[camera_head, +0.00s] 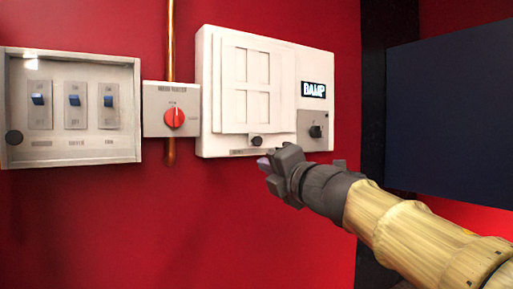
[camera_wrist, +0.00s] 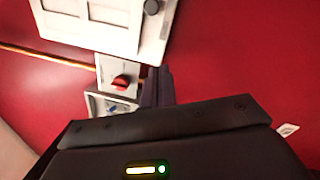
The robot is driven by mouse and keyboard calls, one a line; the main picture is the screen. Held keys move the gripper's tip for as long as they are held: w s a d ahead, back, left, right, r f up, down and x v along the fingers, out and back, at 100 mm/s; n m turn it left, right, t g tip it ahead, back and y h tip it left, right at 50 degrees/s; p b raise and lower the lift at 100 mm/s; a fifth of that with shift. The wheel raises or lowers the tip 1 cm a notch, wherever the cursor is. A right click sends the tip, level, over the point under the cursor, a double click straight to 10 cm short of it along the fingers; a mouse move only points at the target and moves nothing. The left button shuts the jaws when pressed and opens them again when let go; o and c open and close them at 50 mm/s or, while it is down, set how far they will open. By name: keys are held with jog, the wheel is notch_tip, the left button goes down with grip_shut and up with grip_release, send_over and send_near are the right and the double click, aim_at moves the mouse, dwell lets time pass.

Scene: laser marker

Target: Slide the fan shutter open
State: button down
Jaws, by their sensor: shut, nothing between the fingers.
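The fan shutter (camera_head: 231,82) is a white panel with a raised cross-barred face, mounted on a larger white wall box (camera_head: 284,94). My gripper (camera_head: 264,163) is shut and empty, just below the knob and the box's lower edge. It looks apart from the knob, though the depth gap is hard to judge. Its fingers show in the wrist view (camera_wrist: 158,86).
Left are a red rotary knob (camera_head: 174,118), a copper pipe (camera_head: 170,40) and a switch box (camera_head: 72,147). A dark panel (camera_head: 450,110) stands at right. The red wall below is clear.

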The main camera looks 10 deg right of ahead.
jog(key=shift+w, duration=0.15)
jog(key=w+r+p, duration=0.2)
jog(key=w+p, duration=0.3)
jog(key=w, duration=0.6)
jog(key=shift+r, duration=0.4)
jog(key=shift+w+d, duration=0.1)
